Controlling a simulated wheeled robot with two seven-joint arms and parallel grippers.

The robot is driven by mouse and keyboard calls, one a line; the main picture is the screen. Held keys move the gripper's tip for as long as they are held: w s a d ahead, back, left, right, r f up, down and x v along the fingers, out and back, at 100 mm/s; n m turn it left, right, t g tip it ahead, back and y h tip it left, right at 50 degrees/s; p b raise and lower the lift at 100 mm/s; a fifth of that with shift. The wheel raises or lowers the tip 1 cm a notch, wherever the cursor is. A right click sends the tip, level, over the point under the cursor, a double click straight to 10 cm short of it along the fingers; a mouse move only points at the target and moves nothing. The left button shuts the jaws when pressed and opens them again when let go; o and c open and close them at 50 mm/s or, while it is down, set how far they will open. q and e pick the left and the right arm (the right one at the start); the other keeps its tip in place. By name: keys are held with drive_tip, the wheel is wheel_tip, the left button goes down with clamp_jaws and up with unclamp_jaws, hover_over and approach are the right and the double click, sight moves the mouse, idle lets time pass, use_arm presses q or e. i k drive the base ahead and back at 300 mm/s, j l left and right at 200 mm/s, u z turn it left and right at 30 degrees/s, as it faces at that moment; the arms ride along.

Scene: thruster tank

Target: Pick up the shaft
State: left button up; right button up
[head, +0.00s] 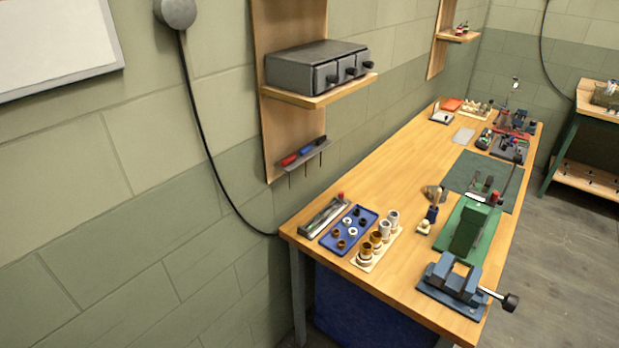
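I cannot single out the shaft with certainty at this distance. A narrow grey tray (325,216) at the near left corner of the workbench holds long thin items too small to tell apart. A thin dark rod (512,180) slants up beside the green machine, and I cannot tell if it is a lever or a loose part. Neither of my grippers shows in the head view.
The wooden workbench (390,180) runs along the wall. A blue tray (335,239) with small rings, a pale rack (366,268) of cylinders, a green machine (471,228) and a blue vise (452,287) stand near its front. The bench's middle left is clear.

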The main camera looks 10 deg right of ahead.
sight(319, 221)
drive_tip(key=i+l, duration=0.35)
drive_tip(key=i, duration=0.15)
drive_tip(key=i+l, duration=0.35)
drive_tip(key=i, duration=0.15)
